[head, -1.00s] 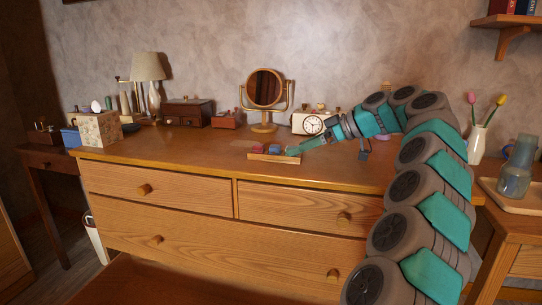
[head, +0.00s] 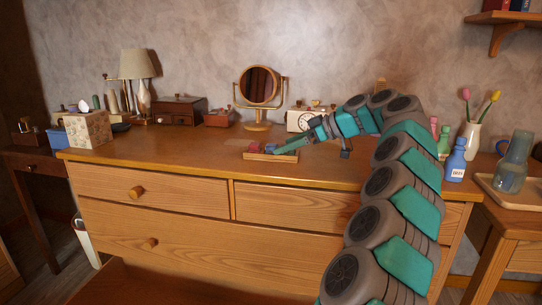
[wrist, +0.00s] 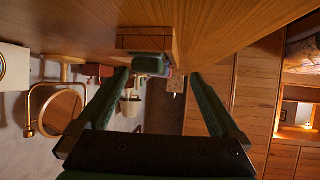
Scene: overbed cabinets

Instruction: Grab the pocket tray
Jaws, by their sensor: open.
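The pocket tray (head: 270,157) is a small, low wooden tray on the dresser top, near its front edge. Small red and blue items (head: 262,148) sit in it. In the wrist view the tray (wrist: 140,42) lies ahead at the top, with a dark, rounded item (wrist: 150,64) at its near side. My gripper (head: 284,150) is low over the right part of the tray in the head view, reaching in from the right. In the wrist view my gripper (wrist: 158,73) has its two fingers spread wide, with nothing held. Whether the fingers touch the tray is unclear.
A round mirror (head: 259,88), a clock (head: 303,119) and wooden boxes (head: 180,110) stand along the back. A lamp (head: 140,68) and a patterned box (head: 88,129) are at left. Bottles (head: 456,163) stand at right. The dresser top left of the tray is clear.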

